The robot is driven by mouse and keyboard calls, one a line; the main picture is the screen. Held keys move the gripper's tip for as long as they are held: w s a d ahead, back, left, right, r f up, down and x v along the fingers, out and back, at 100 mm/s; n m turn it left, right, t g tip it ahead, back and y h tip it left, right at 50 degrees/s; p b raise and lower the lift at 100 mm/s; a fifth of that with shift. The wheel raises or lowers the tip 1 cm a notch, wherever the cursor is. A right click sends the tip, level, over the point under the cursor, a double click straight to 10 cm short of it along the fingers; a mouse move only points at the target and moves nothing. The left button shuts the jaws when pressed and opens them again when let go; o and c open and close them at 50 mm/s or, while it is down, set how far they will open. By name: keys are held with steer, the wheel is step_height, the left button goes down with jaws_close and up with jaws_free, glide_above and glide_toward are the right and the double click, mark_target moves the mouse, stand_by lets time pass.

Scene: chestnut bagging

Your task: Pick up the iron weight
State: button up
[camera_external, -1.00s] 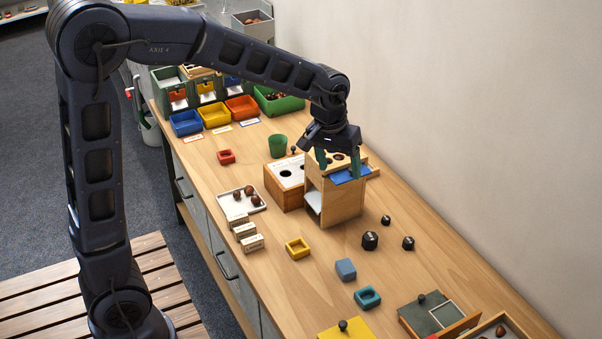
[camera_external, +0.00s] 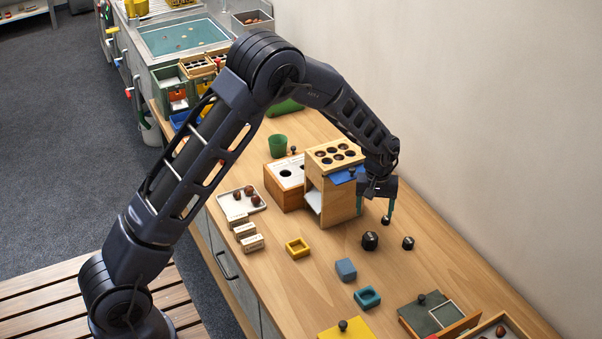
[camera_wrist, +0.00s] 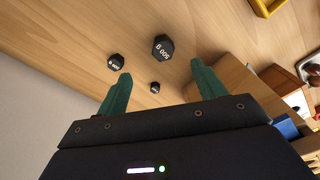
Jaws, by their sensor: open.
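Three black iron weights stand on the wooden table. The largest weight (camera_external: 370,241) is nearest the wooden box; a medium weight (camera_external: 408,243) is to its right, and the smallest (camera_external: 385,220) is behind them. In the wrist view the large weight (camera_wrist: 162,47) reads "500 g", the medium weight (camera_wrist: 115,62) is at left, and the small weight (camera_wrist: 155,88) lies between the fingers' line. My gripper (camera_external: 376,207) is open and empty, above the table beside the box, close over the smallest weight. Its green fingertips (camera_wrist: 160,77) show apart in the wrist view.
A wooden box with round holes (camera_external: 335,190) stands directly left of my gripper. The wall is at right.

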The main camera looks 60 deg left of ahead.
mark_target(371, 236)
steer(key=f, duration=0.3)
steer(key=shift+w+a, duration=0.3)
steer(key=shift+w, duration=0.05)
steer(key=f, duration=1)
steer(key=shift+a+f, duration=0.25)
steer(key=shift+c, duration=0.4)
steer(key=c, duration=1.4)
steer(key=shift+o, duration=0.2)
steer(key=shift+r, duration=0.15)
